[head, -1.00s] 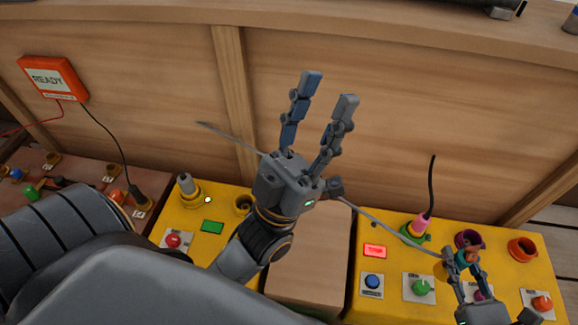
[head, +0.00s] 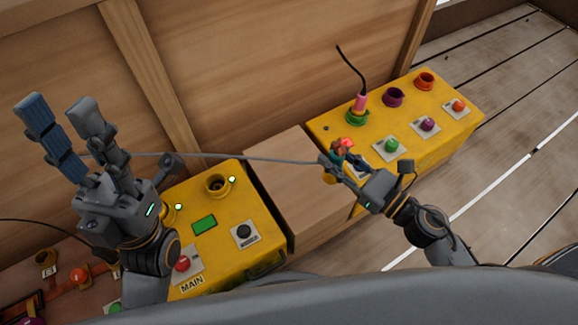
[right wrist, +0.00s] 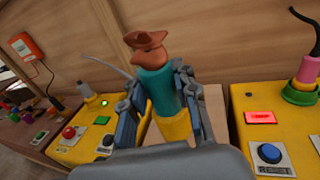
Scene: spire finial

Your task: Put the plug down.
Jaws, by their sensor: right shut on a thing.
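The plug (right wrist: 153,85) has a teal body, a brown-orange hat-shaped top and a yellow base. My right gripper (head: 334,167) is shut on it, with a finger on each side of the teal body in the right wrist view. In the head view the plug's top (head: 337,149) shows just past the fingers, by the near left side of the right yellow box. A grey cable runs left from there. Whether its base touches anything, I cannot tell. My left gripper (head: 64,108) is open and empty, fingers pointing up, left of the MAIN box.
The right yellow box (head: 442,123) has a green socket with a pink plug, purple and orange sockets (head: 425,81), and several knobs. A wooden block (head: 287,172) with a bare top stands between it and the yellow MAIN box (head: 228,267). A wooden wall stands behind.

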